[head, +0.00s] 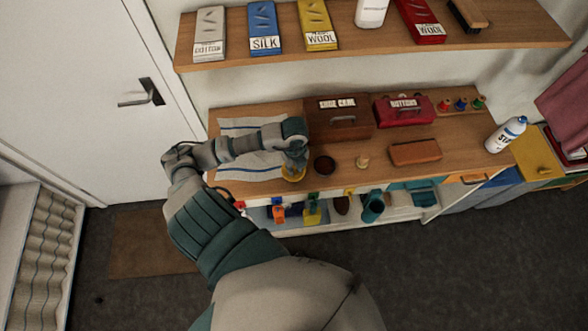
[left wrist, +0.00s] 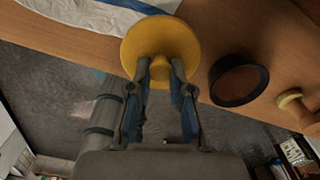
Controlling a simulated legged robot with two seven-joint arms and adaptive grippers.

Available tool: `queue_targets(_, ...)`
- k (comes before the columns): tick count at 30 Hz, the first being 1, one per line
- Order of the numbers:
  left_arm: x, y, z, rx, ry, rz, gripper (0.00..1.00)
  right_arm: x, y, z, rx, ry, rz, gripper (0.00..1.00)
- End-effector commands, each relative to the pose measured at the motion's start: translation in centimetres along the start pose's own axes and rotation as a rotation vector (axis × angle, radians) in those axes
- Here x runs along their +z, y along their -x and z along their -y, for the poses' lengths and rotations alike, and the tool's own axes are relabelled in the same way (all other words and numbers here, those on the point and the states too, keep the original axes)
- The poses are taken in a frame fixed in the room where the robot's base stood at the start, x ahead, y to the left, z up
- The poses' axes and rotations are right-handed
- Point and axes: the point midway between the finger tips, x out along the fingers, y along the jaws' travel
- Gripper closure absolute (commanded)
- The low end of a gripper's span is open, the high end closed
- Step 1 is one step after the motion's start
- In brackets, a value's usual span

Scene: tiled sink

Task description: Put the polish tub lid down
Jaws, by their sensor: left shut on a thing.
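The polish tub lid is a round yellow disc with a knob (left wrist: 160,45); in the head view it shows as a small yellow patch (head: 293,175) under my left gripper (head: 295,160). In the left wrist view, the fingers of my left gripper (left wrist: 160,80) are shut on the knob. The lid is over the front part of the wooden counter, by the striped cloth; I cannot tell if it touches the counter. A dark round open tub with brown inside (head: 324,165) stands just right of the lid, apart from it; it also shows in the left wrist view (left wrist: 239,81). My right gripper is not in view.
The striped cloth (head: 240,165) lies left on the counter (head: 460,150). A small knobbed wooden piece (head: 362,162) and brown block (head: 415,152) stand right of the tub. Behind are a brown shoe care box (head: 338,122) and red buttons box (head: 404,112).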

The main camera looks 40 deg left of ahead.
Motion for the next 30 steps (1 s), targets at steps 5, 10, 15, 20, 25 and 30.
queue_targets(5, 0.2, -2.3, -0.2, 0.002, 0.000, -0.003, 1.00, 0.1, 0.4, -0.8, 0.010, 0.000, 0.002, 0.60)
queue_targets(10, 0.2, -2.3, -0.1, 0.000, 0.000, -0.002, 1.00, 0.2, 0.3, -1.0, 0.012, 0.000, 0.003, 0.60)
queue_targets(15, 0.2, -2.8, -0.2, 0.001, 0.000, -0.002, 1.00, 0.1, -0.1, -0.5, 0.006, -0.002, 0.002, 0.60)
queue_targets(20, 0.1, -2.7, -0.2, 0.004, 0.001, -0.001, 0.55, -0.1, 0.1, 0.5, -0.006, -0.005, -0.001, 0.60)
queue_targets(25, 0.1, -2.7, -0.2, 0.003, 0.001, -0.001, 0.55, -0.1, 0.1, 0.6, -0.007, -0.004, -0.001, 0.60)
queue_targets(30, 0.2, -2.4, -0.2, 0.002, 0.000, -0.002, 0.55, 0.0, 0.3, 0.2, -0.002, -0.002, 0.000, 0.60)
